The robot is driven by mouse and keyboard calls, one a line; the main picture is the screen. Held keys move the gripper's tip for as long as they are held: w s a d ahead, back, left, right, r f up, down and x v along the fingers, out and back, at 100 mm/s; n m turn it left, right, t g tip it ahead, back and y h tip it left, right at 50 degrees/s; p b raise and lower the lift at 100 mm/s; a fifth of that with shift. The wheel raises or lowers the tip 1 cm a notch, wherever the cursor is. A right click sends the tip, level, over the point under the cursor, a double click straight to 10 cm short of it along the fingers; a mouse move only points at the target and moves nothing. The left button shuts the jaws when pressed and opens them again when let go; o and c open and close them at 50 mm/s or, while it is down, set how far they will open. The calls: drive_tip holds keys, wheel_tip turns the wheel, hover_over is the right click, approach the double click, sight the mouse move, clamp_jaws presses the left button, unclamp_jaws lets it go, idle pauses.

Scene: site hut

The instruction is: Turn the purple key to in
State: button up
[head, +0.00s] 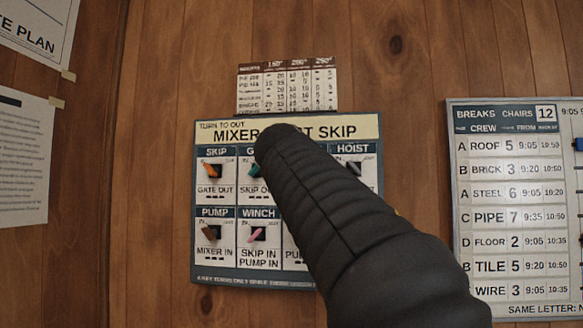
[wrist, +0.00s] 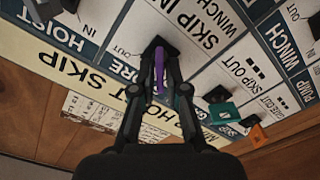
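The purple key (wrist: 158,72) shows in the wrist view, standing out from a dark slot on the white switch panel (wrist: 115,30). The two slim black fingers of my gripper (wrist: 160,75) lie on either side of it, very close. I cannot tell whether they touch it. A small "OUT" mark is printed to the left of the key, and its header is partly hidden by a finger. In the head view my dark arm reaches up over the panel (head: 286,276) and hides the purple key and the gripper.
In the wrist view a teal key (wrist: 222,112) and an orange key (wrist: 253,130) stand to the right. In the head view a pink key (head: 255,234), a brown key (head: 209,233) and a grey hoist key (head: 353,168) share the panel. A crew board (head: 510,111) hangs to the right.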

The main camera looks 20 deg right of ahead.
drive_tip(key=shift+o, duration=1)
drive_tip(key=v, duration=1.2)
drive_tip(key=shift+f, duration=0.1)
drive_tip(key=a+f+n+g+y, duration=0.1)
drive_tip(key=a+f+g+y, duration=0.15)
drive_tip(key=f, duration=1.05)
drive_tip(key=a+f+g+y, duration=0.2)
drive_tip(key=a+f+y, duration=0.1)
drive_tip(key=f, duration=0.9)
drive_tip(key=s+a+f+m+g+y, duration=0.1)
drive_tip(key=s+a+f+g+y, duration=0.1)
drive_tip(key=s+f, duration=0.7)
drive_tip(key=s+a+f+m+g+y+p, duration=0.1)
drive_tip(key=s+f, duration=0.7)
drive_tip(key=f, duration=0.9)
drive_tip(key=shift+s+a+g+y, duration=0.35)
drive_tip(key=shift+g+y, duration=0.4)
drive_tip(key=shift+g, duration=0.2)
